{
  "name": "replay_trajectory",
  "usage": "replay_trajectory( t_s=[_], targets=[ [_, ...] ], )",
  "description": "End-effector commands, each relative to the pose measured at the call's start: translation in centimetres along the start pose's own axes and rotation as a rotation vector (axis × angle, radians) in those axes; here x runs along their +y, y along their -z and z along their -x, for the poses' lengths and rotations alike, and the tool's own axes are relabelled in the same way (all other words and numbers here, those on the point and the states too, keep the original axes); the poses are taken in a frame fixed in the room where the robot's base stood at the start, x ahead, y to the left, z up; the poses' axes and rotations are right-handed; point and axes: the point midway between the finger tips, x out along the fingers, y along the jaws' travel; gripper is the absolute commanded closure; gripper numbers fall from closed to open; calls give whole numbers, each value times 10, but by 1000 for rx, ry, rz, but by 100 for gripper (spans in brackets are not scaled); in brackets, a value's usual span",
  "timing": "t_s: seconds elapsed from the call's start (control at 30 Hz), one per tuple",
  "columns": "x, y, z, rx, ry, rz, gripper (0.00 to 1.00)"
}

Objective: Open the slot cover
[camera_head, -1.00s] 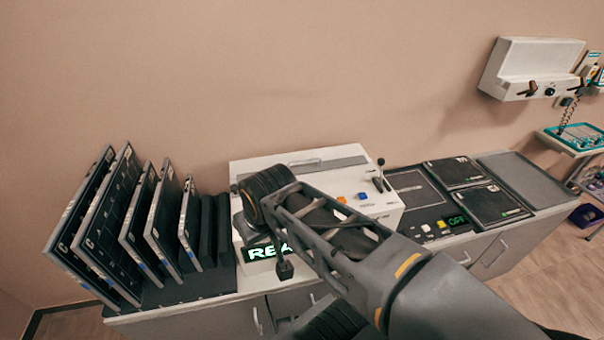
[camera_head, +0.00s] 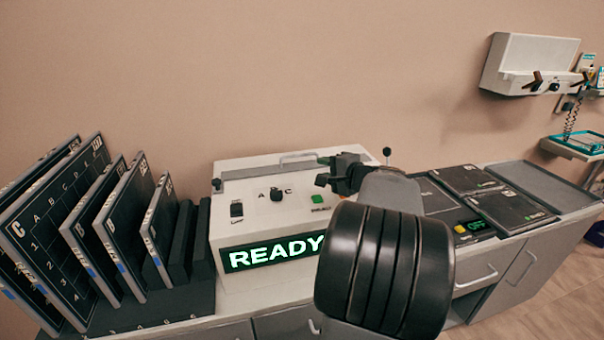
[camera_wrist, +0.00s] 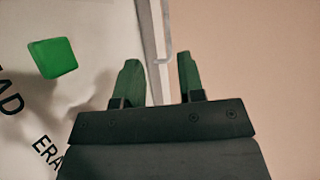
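The white machine (camera_head: 228,214) stands on the counter with a lit READY display (camera_head: 275,253). A slim metal handle (camera_head: 298,156) shows at the back of its top, on what looks like the slot cover; the cover looks shut. My gripper (camera_head: 322,171) is over the right part of the machine's top, just right of the handle. In the wrist view my gripper (camera_wrist: 158,63) has its two green-tinted fingers apart, with nothing held. The handle (camera_wrist: 166,57) shows beyond and between the fingertips; whether it touches them I cannot tell.
A green button (camera_head: 318,199), a dark knob (camera_head: 276,194) and a dark switch (camera_head: 237,210) are on the machine's top. Dark panels stand in a rack at left. Flat dark plates (camera_head: 466,178) lie at right. A white wall unit (camera_head: 528,62) hangs at far right.

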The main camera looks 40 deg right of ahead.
Motion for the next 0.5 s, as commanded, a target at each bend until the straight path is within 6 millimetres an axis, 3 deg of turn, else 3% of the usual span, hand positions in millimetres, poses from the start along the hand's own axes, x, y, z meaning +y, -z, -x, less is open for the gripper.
replay_trajectory(
  t_s=[0.03, 0.17, 0.5],
  targets=[
    [4, 11, 2, 25, 23, -15, 64],
    [2, 22, -2, 49, 53, -32, 64],
    [-2, 25, -63, 47, 52, -34, 64]
  ],
)
